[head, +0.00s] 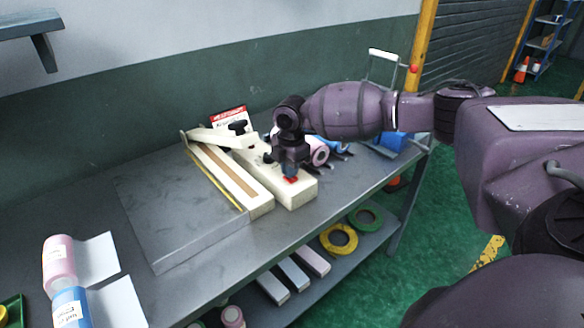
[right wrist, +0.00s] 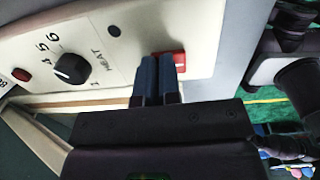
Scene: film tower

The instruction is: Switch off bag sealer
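The bag sealer (head: 300,196) is a long cream-coloured machine on the grey workbench. Its control panel shows in the right wrist view (right wrist: 130,35), with a black heat dial (right wrist: 72,68) and a red switch (right wrist: 180,60). The red switch also shows in the head view (head: 290,180) near the sealer's front end. My right gripper (head: 289,174) points down over the switch. Its blue fingertips (right wrist: 158,62) are together with nothing between them, and they partly cover the switch. I cannot tell whether they touch it. My left gripper is not in view.
A grey raised plate (head: 180,220) lies left of the sealer. Yellow (head: 339,239) and green tape rings lie on the lower shelf. A blue item (head: 392,140) is at the bench's right end.

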